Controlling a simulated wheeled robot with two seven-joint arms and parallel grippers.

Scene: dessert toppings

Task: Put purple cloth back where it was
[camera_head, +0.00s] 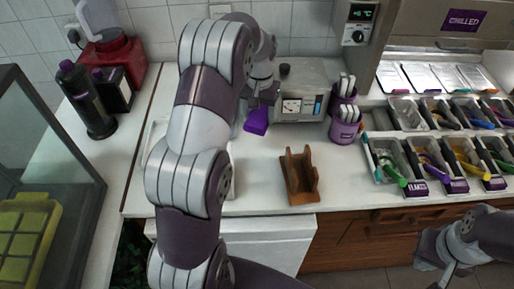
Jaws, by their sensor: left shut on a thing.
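The purple cloth (256,122) hangs as a small folded patch just below my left gripper (264,97). My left gripper is shut on the cloth, over the back of the white counter and in front of the grey appliance. My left arm hides much of the counter to the left of the cloth. My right gripper (442,268) is at the bottom right, low in front of the drawers and far from the cloth.
A grey appliance with a dial (291,107) stands behind the cloth. Purple cups of utensils (345,127) stand to its right. A brown wooden holder (300,178) sits on the counter's front. Topping trays (387,160) fill the right. Dark bottles (87,100) and a red machine (122,55) stand left.

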